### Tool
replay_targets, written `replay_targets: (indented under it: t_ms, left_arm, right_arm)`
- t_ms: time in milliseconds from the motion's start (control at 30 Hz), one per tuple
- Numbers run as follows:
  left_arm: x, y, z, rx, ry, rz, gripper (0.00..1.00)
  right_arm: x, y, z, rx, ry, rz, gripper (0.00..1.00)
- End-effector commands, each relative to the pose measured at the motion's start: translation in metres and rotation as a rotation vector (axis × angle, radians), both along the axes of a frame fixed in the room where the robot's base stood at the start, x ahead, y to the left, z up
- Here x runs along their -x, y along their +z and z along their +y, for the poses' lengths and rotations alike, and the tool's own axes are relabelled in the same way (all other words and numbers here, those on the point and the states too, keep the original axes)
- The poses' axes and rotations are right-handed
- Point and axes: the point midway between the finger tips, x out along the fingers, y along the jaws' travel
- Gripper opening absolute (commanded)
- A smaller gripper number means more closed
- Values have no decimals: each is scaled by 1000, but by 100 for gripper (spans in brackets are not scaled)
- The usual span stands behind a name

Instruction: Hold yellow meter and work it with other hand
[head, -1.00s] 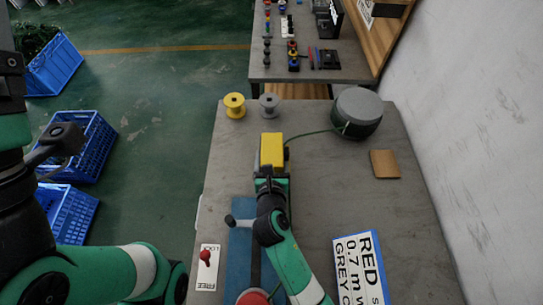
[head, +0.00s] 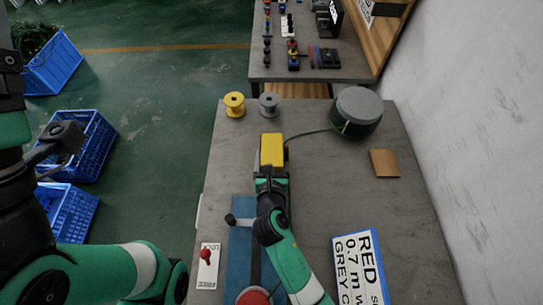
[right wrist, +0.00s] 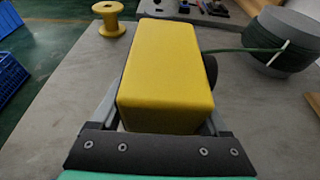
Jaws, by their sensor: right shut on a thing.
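The yellow meter (head: 272,150) is a block-shaped box over the middle of the table, and it fills the centre of the right wrist view (right wrist: 168,75). My right gripper (head: 271,172) is shut on it, with a grey finger on each side. A dark round part (right wrist: 210,70) shows at the meter's right side. A green cable (head: 310,133) runs from there to the drum (head: 357,112). My left arm shows at the left, but I cannot make out its gripper. Whether the meter touches the table is hidden.
A yellow spool (head: 234,105) and a grey spool (head: 268,104) stand at the far left edge. A brown plate (head: 384,163) and a label sign (head: 360,268) lie right. A blue base (head: 240,262) with a crank (head: 238,221) and a red-knobbed lever (head: 206,256) are nearer.

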Motion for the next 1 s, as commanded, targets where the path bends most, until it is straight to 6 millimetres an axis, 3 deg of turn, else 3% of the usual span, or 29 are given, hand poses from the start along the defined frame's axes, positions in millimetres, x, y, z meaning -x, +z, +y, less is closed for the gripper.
replay_targets:
  t_ms: [67,500,1000]
  left_arm:
    - [0,0,0,0,0,0,82]
    - [0,0,0,0,0,0,3]
    - [0,0,0,0,0,0,0]
  right_arm:
    - [0,0,0,0,0,0,17]
    - [0,0,0,0,0,0,17]
    - [0,0,0,-1,0,0,17]
